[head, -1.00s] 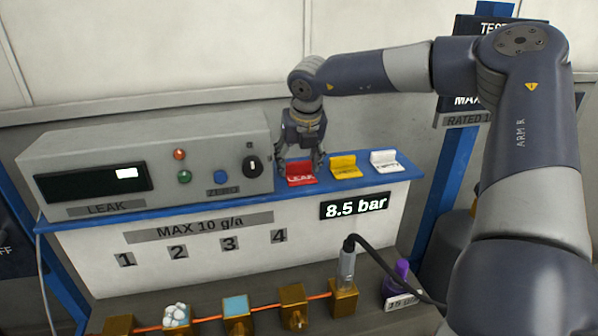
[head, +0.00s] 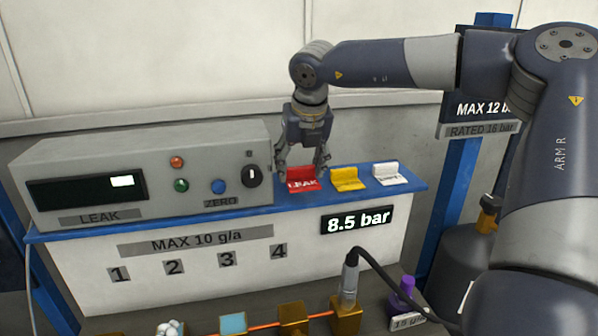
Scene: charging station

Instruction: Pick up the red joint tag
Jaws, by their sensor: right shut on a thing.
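My left gripper is not in view.
A yellow tag (head: 348,180) and a white tag (head: 389,175) stand just right of the red one. The grey leak meter (head: 150,172) is close on the left. Below are brass joints (head: 293,318) and a cabled probe (head: 350,280).

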